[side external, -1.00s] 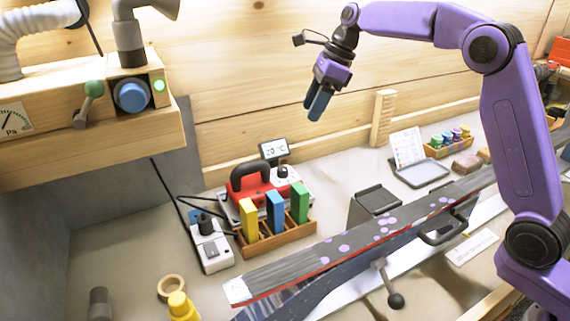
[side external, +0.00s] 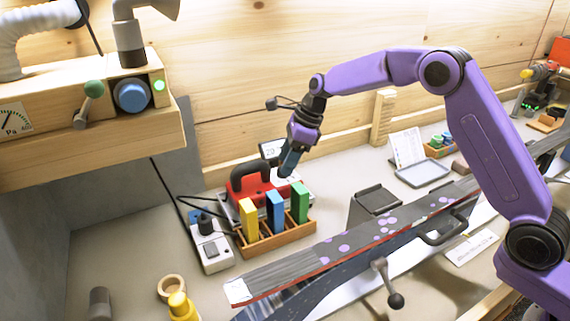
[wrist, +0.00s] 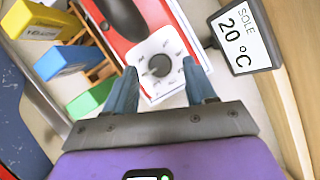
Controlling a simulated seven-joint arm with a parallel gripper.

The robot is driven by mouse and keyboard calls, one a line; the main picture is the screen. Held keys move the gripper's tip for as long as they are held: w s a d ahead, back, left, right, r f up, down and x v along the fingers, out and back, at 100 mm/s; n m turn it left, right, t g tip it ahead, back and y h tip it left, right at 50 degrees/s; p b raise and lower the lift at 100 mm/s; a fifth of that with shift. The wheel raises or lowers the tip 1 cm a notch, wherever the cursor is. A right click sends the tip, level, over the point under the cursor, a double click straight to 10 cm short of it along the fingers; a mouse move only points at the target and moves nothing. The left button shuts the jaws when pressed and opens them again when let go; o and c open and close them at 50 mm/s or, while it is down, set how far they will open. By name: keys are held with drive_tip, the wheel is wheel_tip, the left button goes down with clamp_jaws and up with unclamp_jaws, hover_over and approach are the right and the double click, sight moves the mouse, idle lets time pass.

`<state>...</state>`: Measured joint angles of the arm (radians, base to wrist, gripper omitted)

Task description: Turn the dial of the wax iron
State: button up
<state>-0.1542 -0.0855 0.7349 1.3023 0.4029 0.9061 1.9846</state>
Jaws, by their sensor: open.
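The wax iron (side external: 250,184) is red with a black handle and rests on the bench against the back. Its dial (wrist: 159,65) is a dark round knob on a white marked plate in the wrist view. My gripper (side external: 288,168) is open, pointing down over the dial end of the iron. In the wrist view its two blue fingers stand to the left and right of the dial, with space between them and the knob. The side view hides the dial behind the fingers, and I cannot tell the remaining height.
A display (wrist: 243,38) reading "SOLE 20 °C" stands close beside the gripper. A wooden rack (side external: 275,240) with yellow, blue and green wax blocks is in front of the iron. A ski (side external: 350,243) lies across the bench. A white switch box (side external: 212,248) is left.

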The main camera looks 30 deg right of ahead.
drive_tip(key=shift+x, duration=0.95)
drive_tip(key=shift+r, duration=0.1)
clamp_jaws()
drive_tip(key=shift+n, duration=0.4)
drive_tip(key=n+g, duration=0.2)
drive_tip(key=n, duration=0.3)
drive_tip(key=shift+w, duration=0.2)
drive_tip(key=n+g, duration=0.1)
drive_tip(key=n, duration=0.1)
drive_tip(key=n+g, duration=0.1)
drive_tip(key=n, duration=0.2)
drive_tip(key=shift+w+n+h, duration=0.1)
drive_tip(key=shift+n+h, duration=0.2)
drive_tip(key=shift+n, duration=0.4)
